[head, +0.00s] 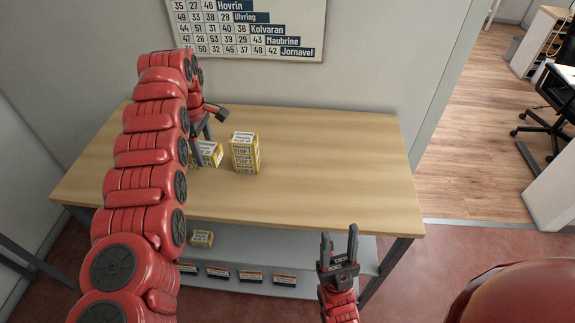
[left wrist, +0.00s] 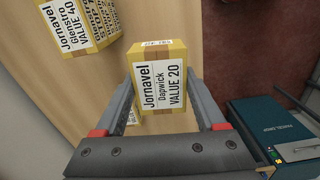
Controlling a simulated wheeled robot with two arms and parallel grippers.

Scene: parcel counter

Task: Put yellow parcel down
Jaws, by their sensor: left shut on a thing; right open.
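My left gripper (head: 203,138) is shut on a yellow parcel (head: 211,153) over the left part of the wooden counter (head: 320,180). In the left wrist view this parcel (left wrist: 160,95) sits between the two fingers; its white label reads Jornavel, Dapwick, VALUE 20. I cannot tell whether it touches the counter. A taller yellow parcel or stack (head: 245,152) stands just right of it, apart. My right gripper (head: 340,240) is open and empty in front of the counter's front edge.
Another yellow parcel (head: 201,239) lies on the lower shelf (head: 325,252). A number chart (head: 248,28) hangs behind. The counter's right half is clear.

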